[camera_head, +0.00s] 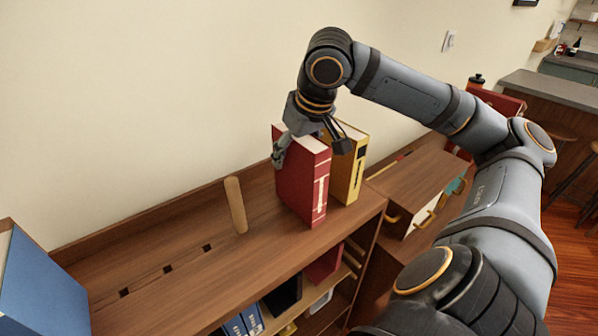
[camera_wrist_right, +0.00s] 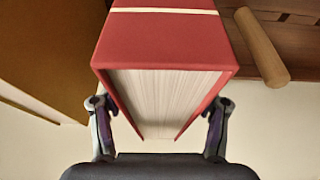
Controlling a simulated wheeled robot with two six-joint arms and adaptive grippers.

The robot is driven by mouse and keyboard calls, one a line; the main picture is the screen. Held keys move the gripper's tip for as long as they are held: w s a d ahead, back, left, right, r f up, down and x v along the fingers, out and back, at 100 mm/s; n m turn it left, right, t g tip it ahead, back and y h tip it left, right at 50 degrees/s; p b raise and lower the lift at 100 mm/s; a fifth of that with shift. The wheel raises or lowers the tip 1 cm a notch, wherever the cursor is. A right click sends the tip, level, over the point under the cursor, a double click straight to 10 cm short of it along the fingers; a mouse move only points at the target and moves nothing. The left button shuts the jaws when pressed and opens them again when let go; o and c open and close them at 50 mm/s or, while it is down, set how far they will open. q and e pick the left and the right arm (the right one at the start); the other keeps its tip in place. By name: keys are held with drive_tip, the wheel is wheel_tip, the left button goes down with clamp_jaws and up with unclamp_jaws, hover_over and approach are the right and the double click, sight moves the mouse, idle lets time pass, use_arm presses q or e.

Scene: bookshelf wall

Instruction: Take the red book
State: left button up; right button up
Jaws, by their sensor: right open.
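The red book (camera_head: 308,181) stands upright on the wooden shelf top, its spine facing the front. My right gripper (camera_head: 312,152) is open above the book, with its fingers on either side of the book's upper part. In the right wrist view, the red book (camera_wrist_right: 165,45) fills the middle, its pale page block between the two fingertips of my right gripper (camera_wrist_right: 160,104). Whether the fingers touch the covers cannot be told. My left gripper is not in view.
A yellow book (camera_head: 350,172) stands close to the right of the red one. A wooden peg (camera_head: 235,205) rises from the shelf top (camera_head: 190,262) on the left. A blue binder (camera_head: 42,285) stands at the far left. The shelf top between peg and binder is clear.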

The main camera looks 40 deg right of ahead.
drive_tip(key=shift+s, duration=0.1)
drive_tip(key=shift+f, duration=0.25)
idle(0.3)
clamp_jaws()
idle(0.4)
